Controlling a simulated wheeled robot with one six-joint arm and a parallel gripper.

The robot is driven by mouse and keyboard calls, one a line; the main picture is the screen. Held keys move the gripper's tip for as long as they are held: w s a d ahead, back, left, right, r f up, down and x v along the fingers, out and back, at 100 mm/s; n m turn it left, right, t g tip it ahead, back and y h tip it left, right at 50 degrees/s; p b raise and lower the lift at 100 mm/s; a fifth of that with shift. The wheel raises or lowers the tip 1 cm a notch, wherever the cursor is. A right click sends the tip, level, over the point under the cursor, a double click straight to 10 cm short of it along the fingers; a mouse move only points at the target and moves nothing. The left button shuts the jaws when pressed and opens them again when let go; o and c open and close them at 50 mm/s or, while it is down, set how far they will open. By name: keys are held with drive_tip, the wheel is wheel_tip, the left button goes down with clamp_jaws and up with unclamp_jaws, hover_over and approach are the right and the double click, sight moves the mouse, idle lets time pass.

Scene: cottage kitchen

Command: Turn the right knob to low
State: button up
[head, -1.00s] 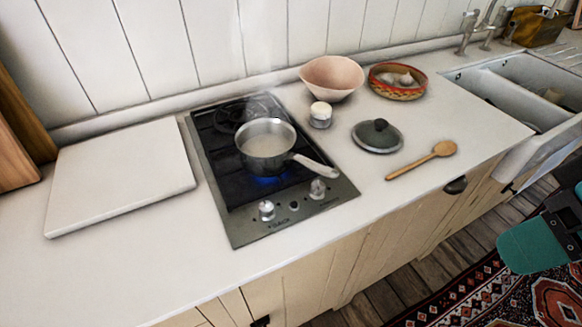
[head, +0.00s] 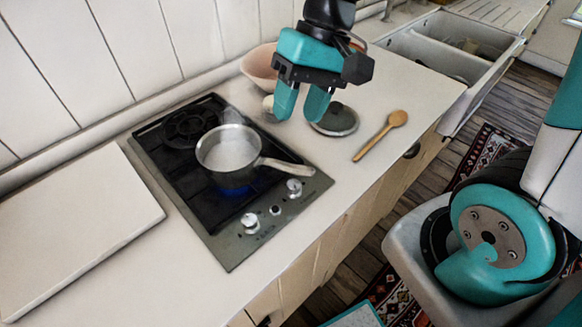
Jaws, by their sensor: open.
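The right knob (head: 294,186) is a silver knob on the front strip of the hob (head: 228,253), just below the end of the pan handle. The left knob (head: 249,222) sits farther left on the same strip. A saucepan (head: 228,150) with pale contents stands on the front burner, its handle pointing right toward the right knob. A blue flame glows under the pan. My gripper (head: 302,108) is open and empty, pointing down above the counter behind the right knob, apart from it. It hides part of the bowl and counter.
A pot lid (head: 336,121) and a wooden spoon (head: 381,135) lie right of the hob. A pink bowl (head: 258,66) and a small jar (head: 268,104) stand behind. A white board (head: 75,225) lies at left. The sink (head: 440,47) is at the back right.

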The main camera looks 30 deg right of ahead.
drive_tip(key=w+d+f+m+g+y+p, duration=0.1)
drive_tip(key=w+d+f+m+p, duration=0.15)
drive_tip(key=w+d+m, duration=0.35)
drive_tip(key=m+g+y+p, duration=0.1)
drive_tip(key=m+y+p, duration=0.15)
drive_tip(key=m, duration=0.45)
approach(297, 181)
drive_tip(key=p+x, duration=0.4)
drive_tip(key=x, duration=0.5)
